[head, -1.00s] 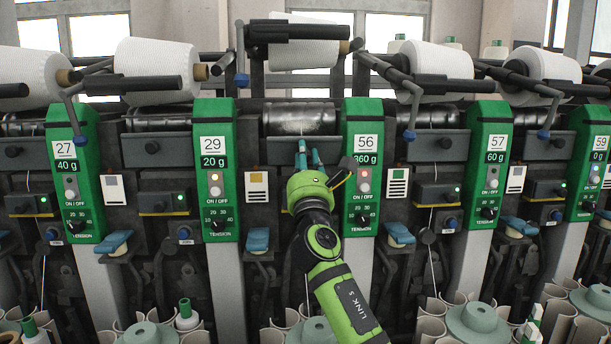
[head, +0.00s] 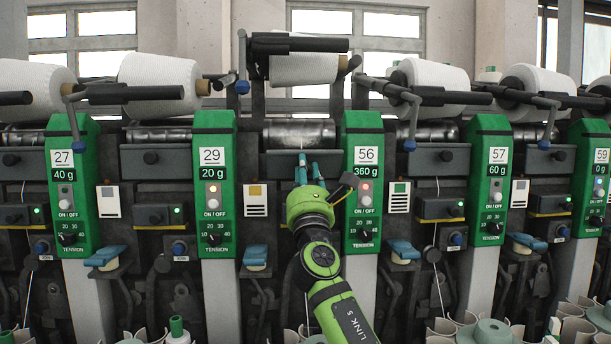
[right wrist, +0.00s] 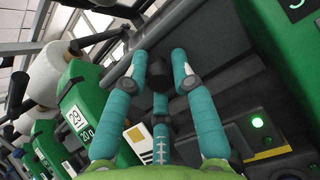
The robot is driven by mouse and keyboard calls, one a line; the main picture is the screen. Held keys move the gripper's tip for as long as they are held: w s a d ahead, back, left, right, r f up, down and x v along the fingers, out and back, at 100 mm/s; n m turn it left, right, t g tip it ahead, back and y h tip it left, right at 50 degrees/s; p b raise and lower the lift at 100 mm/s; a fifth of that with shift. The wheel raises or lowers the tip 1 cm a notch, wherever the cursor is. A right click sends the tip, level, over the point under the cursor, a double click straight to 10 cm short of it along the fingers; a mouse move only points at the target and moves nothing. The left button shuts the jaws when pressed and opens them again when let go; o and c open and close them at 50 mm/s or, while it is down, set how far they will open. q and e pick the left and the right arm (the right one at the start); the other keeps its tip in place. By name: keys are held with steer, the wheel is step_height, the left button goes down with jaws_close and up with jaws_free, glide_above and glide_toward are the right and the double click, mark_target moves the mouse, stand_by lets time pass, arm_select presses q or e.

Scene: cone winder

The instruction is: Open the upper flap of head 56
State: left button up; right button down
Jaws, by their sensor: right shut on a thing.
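The upper flap (head: 275,165) of head 56 is a dark grey panel below a shiny metal drum, left of the green panel (head: 364,200) marked 56. It looks upright or nearly so; a small tilt cannot be told. In the right wrist view, the flap's black knob (right wrist: 160,72) sits between the teal fingers of my right gripper (right wrist: 161,75). In the head view the right gripper (head: 309,170) is in front of the flap, its fingers shut on the knob and hiding it. My left gripper is not in view.
The green panel marked 29 (head: 213,180) stands to the left, and the panel marked 57 (head: 488,180) to the right. A black yarn-cone arm (head: 298,44) hangs above head 56. A blue lever (head: 255,256) is at lower left of my arm.

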steer(key=shift+r, duration=0.15)
steer(key=c, duration=1)
jaws_free()
steer(key=shift+s, duration=0.1)
steer(key=v, duration=1.2)
